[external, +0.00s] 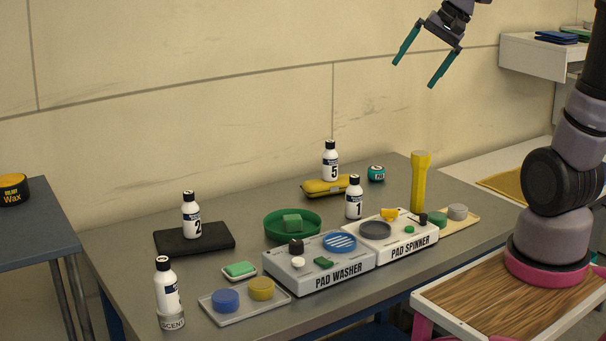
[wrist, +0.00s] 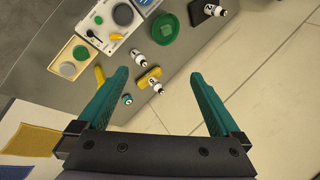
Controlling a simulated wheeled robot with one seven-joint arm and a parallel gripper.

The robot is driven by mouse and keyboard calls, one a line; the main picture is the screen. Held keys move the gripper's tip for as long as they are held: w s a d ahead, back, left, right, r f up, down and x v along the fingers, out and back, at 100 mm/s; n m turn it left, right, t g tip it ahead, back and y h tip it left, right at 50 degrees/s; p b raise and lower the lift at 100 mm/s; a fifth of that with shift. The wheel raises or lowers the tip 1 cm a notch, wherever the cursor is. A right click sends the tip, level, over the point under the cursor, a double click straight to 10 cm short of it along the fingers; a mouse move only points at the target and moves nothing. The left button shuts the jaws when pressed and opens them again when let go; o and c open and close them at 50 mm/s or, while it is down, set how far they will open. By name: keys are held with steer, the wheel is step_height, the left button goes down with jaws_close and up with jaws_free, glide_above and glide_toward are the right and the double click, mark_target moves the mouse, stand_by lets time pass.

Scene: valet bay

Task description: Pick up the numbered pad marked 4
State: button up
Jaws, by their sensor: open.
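I cannot read a 4 on any pad. A grey pad (external: 457,211) and a green pad (external: 437,219) lie on a tan tray (external: 462,224) at the table's right end. In the wrist view the grey pad (wrist: 68,70) and green pad (wrist: 80,53) are at the left. A blue pad (external: 225,300) and a yellow pad (external: 261,288) lie on a grey tray (external: 243,308) at the front left. My gripper (external: 413,75) is open and empty, high above the back of the table. In the wrist view its teal fingers (wrist: 158,74) are wide apart.
A yellow flashlight (external: 420,182) stands upright beside the tan tray. The pad washer (external: 318,272) and pad spinner (external: 405,245) fill the middle front. A teal tin (external: 376,174) is near the back edge.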

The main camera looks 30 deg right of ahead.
mark_target(382, 172)
steer(key=w+d+f+m+y, duration=0.2)
steer(key=w+d+f+m, duration=0.35)
steer(key=w, duration=0.55)
steer(key=w+d+f+m+y, duration=0.2)
steer(key=w+d+f+m, duration=0.1)
steer(key=w+d+f, duration=0.65)
steer(key=w+d+f+m+t, duration=0.1)
steer(key=w+d+f+m, duration=0.2)
steer(key=d+f, duration=0.2)
steer(key=w+d+f+m+t+y, duration=0.1)
steer(key=w+d+f+m+t, duration=0.1)
steer(key=d+f, duration=0.4)
steer(key=w+d+f+m+t, duration=0.1)
steer(key=w+d+f+m, duration=0.3)
steer(key=f, duration=0.8)
steer(key=shift+d+f+m+t+y, duration=0.3)
steer(key=shift+d+m+t, duration=0.1)
steer(key=shift+d+m, duration=0.3)
steer(key=x, duration=0.5)
steer(key=shift+f, duration=0.1)
steer(key=shift+r+x, duration=0.1)
steer(key=shift+x, duration=1.3)
steer(key=shift+r+x, duration=0.15)
steer(key=shift+x, duration=1.25)
steer(key=shift+a, duration=0.15)
steer(key=c, duration=1.4)
steer(key=shift+o, duration=0.2)
